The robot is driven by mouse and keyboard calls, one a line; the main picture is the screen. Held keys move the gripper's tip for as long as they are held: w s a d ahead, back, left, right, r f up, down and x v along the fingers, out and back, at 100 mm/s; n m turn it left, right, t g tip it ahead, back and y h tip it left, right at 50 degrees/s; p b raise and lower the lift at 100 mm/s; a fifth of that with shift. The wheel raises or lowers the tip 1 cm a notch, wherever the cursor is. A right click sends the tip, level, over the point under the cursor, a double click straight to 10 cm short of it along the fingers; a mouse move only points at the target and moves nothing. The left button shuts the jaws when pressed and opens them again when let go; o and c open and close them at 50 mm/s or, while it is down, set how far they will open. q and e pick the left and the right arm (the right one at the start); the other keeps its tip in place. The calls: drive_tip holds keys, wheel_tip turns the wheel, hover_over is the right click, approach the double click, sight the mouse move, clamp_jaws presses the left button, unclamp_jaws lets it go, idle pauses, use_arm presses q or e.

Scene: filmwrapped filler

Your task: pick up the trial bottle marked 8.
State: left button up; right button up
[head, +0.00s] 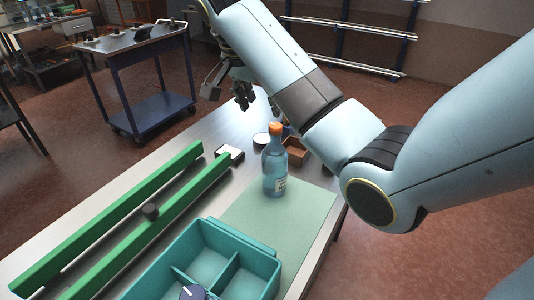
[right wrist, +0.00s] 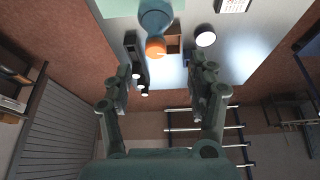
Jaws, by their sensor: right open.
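A translucent blue bottle (head: 274,168) with an orange cap stands upright on the pale green mat (head: 310,203). Its small white label is too small to read, so I cannot tell its number. In the right wrist view the bottle (right wrist: 155,20) is at the top, with its orange cap towards the gripper. My right gripper (head: 243,92) is beyond the bottle in the head view, open and apart from it. In the right wrist view its two fingers (right wrist: 165,77) are spread with nothing gripped. My left gripper is not in view.
A teal divided tray (head: 262,262) and green rails (head: 120,207) lie left of and nearer than the bottle. A brown box (head: 295,152), a white round item (head: 261,139) and a white-topped block (head: 230,154) stand behind it. A dark item (right wrist: 136,58) shows in the wrist view.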

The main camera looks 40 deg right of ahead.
sight(275, 125)
drive_tip(key=x, duration=0.3)
drive_tip(key=shift+s+d+f+b, duration=0.3)
drive_tip(key=shift+f+b, duration=0.05)
drive_tip(key=p+x, duration=0.1)
drive_tip(key=x, duration=0.1)
drive_tip(key=d+p+x, duration=0.1)
drive_tip(key=x, duration=0.2)
drive_tip(key=shift+d, duration=0.1)
drive_tip(key=shift+w+d+f, duration=0.1)
drive_tip(key=shift+w+f, duration=0.05)
drive_tip(key=shift+f, duration=0.2)
drive_tip(key=shift+c, duration=1.4)
drive_tip(key=c, duration=0.5)
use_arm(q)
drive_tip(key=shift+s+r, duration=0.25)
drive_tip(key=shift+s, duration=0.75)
use_arm(e)
clamp_jaws()
